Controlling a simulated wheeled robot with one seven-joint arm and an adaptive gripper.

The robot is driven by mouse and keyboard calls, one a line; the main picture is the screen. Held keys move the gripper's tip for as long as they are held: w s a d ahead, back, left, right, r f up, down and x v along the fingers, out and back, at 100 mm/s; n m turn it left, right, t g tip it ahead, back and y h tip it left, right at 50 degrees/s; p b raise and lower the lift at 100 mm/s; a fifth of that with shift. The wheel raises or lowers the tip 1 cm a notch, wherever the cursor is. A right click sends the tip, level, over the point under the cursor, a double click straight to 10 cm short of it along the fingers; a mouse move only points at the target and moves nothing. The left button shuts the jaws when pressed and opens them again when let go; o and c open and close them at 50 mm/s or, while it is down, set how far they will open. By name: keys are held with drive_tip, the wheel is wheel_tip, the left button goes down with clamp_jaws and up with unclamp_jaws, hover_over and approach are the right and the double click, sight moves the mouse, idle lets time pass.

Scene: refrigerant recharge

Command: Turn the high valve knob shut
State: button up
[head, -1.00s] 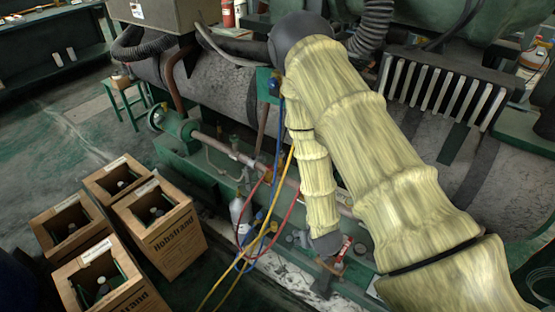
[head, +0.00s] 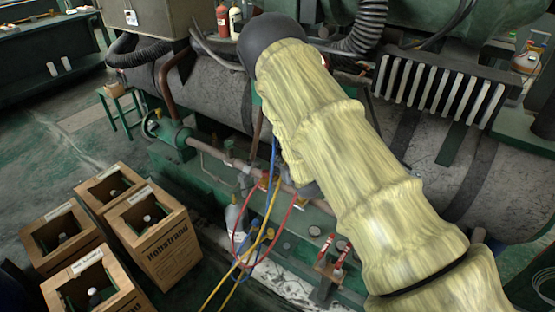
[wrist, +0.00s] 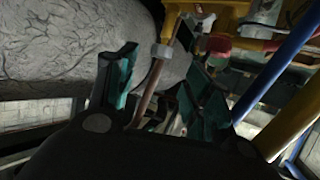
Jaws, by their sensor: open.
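In the wrist view, a yellow manifold (wrist: 245,28) spans the top right. A red knob (wrist: 218,47) shows on its near side; it looks like the high valve knob, but no label is readable. My gripper (wrist: 162,75) is open, its teal-padded fingers spread below and left of the red knob and apart from it. A copper-coloured rod (wrist: 153,82) shows between the fingers, and I cannot tell if it touches them. In the head view my arm hides the gripper and most of the manifold.
Blue (wrist: 275,75) and yellow (wrist: 290,125) hoses run close to the right of my gripper. A big grey cylinder (wrist: 65,45) fills the wrist view's left. In the head view, red-handled valves (head: 340,252) stand lower right and cardboard boxes (head: 158,240) lower left.

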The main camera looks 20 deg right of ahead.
sight(277, 158)
drive_tip(key=shift+x, duration=3.35)
drive_tip(key=c, duration=1)
